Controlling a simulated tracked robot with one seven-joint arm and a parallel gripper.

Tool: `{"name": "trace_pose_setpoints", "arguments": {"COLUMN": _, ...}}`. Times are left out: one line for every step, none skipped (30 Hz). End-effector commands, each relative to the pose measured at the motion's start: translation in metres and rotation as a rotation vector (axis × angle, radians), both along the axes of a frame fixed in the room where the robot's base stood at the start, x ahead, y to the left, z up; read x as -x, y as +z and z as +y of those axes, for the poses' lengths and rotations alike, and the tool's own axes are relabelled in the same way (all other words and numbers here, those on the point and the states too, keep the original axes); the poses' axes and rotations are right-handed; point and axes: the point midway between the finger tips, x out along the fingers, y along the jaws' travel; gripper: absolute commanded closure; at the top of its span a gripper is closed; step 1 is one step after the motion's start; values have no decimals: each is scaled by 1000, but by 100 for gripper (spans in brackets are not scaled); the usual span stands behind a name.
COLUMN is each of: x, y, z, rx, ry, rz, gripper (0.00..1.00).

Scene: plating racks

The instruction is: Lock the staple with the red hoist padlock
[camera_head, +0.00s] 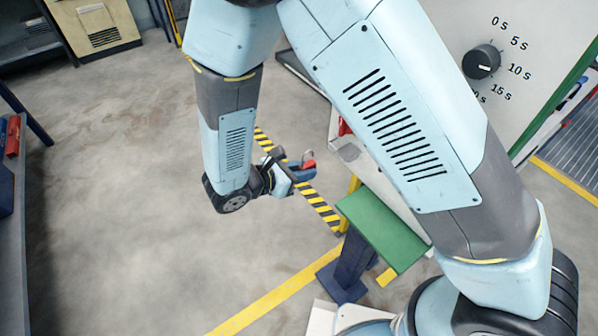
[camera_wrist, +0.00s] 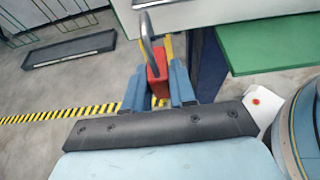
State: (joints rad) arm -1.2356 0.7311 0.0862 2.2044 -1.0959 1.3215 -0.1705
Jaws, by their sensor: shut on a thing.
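The red hoist padlock (camera_wrist: 157,82) is in the wrist view, with its grey curved shackle (camera_wrist: 147,38) pointing up. My gripper (camera_wrist: 158,88) is shut on its red body, one blue finger on each side. In the head view the padlock (camera_head: 308,164) is a small red patch at the end of my gripper (camera_head: 300,173), left of the green platform. The gripper holds it clear of the floor. I cannot make out the staple in either view; my arm hides part of the machine in the head view.
A green platform (camera_head: 378,228) on a dark blue post (camera_head: 350,262) stands close to the right of my gripper. A white panel with a black timer knob (camera_head: 482,62) is at upper right. Yellow-black striped tape (camera_head: 318,205) marks the floor. Open floor lies left.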

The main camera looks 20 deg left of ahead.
Motion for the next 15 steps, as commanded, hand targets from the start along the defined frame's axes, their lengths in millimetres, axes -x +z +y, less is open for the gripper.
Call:
{"name": "trace_pose_setpoints", "arguments": {"x": -2, "y": 0, "z": -1, "rx": 0, "ry": 0, "rz": 0, "gripper": 100}}
{"name": "trace_pose_setpoints", "arguments": {"x": -2, "y": 0, "z": -2, "rx": 0, "ry": 0, "rz": 0, "gripper": 100}}
{"name": "trace_pose_setpoints", "arguments": {"x": -4, "y": 0, "z": -3, "rx": 0, "ry": 0, "rz": 0, "gripper": 100}}
{"name": "trace_pose_setpoints", "arguments": {"x": -5, "y": 0, "z": -4, "rx": 0, "ry": 0, "rz": 0, "gripper": 100}}
{"name": "trace_pose_setpoints", "arguments": {"x": -6, "y": 0, "z": -5, "rx": 0, "ry": -1, "rz": 0, "gripper": 100}}
{"name": "trace_pose_setpoints", "arguments": {"x": -7, "y": 0, "z": -6, "rx": 0, "ry": -1, "rz": 0, "gripper": 100}}
{"name": "trace_pose_setpoints", "arguments": {"x": -8, "y": 0, "z": -7, "rx": 1, "ry": -1, "rz": -1, "gripper": 100}}
{"name": "trace_pose_setpoints", "arguments": {"x": -9, "y": 0, "z": -8, "rx": 1, "ry": -2, "rz": 0, "gripper": 100}}
{"name": "trace_pose_setpoints", "arguments": {"x": -10, "y": 0, "z": -9, "rx": 1, "ry": -2, "rz": 0, "gripper": 100}}
{"name": "trace_pose_setpoints", "arguments": {"x": -11, "y": 0, "z": -10, "rx": 1, "ry": -2, "rz": 0, "gripper": 100}}
{"name": "trace_pose_setpoints", "arguments": {"x": -12, "y": 0, "z": -11, "rx": 1, "ry": -1, "rz": -1, "gripper": 100}}
{"name": "trace_pose_setpoints", "arguments": {"x": -13, "y": 0, "z": -11, "rx": 1, "ry": -1, "rz": -1, "gripper": 100}}
{"name": "trace_pose_setpoints", "arguments": {"x": -14, "y": 0, "z": -12, "rx": 1, "ry": -1, "rz": -1, "gripper": 100}}
{"name": "trace_pose_setpoints", "arguments": {"x": -15, "y": 0, "z": -13, "rx": 1, "ry": 0, "rz": -1, "gripper": 100}}
{"name": "trace_pose_setpoints", "arguments": {"x": -16, "y": 0, "z": -14, "rx": 1, "ry": 0, "rz": -1, "gripper": 100}}
